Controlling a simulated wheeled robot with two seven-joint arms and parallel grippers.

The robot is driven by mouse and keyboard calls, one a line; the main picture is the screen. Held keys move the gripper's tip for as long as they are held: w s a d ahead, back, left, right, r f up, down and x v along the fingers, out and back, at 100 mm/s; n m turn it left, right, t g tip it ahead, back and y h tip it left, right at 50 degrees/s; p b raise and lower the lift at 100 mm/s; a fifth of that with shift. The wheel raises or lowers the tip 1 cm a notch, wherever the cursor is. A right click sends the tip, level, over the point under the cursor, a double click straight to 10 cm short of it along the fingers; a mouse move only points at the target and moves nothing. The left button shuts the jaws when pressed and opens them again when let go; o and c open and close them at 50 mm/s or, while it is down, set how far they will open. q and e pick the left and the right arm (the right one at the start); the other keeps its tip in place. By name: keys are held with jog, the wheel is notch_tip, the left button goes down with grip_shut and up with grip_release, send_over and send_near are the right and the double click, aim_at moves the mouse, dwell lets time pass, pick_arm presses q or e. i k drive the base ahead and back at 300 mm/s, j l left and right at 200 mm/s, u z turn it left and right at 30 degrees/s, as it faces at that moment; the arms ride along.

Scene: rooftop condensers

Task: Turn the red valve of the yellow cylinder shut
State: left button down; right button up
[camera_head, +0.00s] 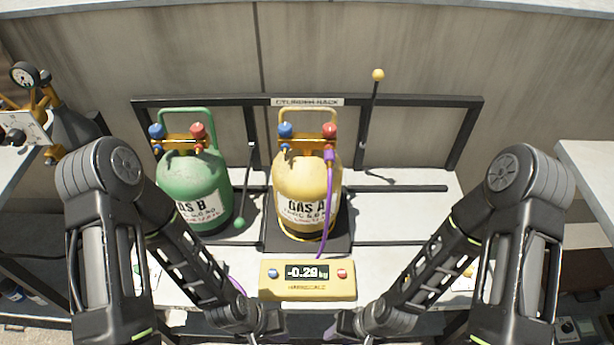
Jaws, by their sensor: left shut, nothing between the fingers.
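The yellow cylinder (307,182), labelled GAS A, stands upright on a dark scale plate in the rack. Its red valve (330,131) is at the top right and a blue valve (286,130) at the top left. A purple hose (325,200) runs down from a fitting just below the red valve. I cannot tell how far the valve is turned. My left gripper (274,325) is low at the bottom edge, shut and empty, well below the cylinder. My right gripper (338,324) is beside it, also away from the valve; its fingers are not clear.
A green GAS B cylinder (192,184) with its own red and blue valves stands to the left. A yellow scale display (307,280) reading -0.29 kg sits in front. A thin rod with a yellow ball (378,75) rises right of the cylinder. The bench's right side is mostly clear.

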aim_at(329, 129)
jog(key=j+z, duration=0.1)
jog(key=z, duration=0.3)
jog(key=i+j+z, duration=0.1)
jog(key=z, duration=0.35)
jog(key=j+z, duration=0.15)
jog(key=z, duration=0.25)
jog(key=j+z, duration=0.15)
jog(key=z, duration=0.25)
jog(key=i, duration=0.05)
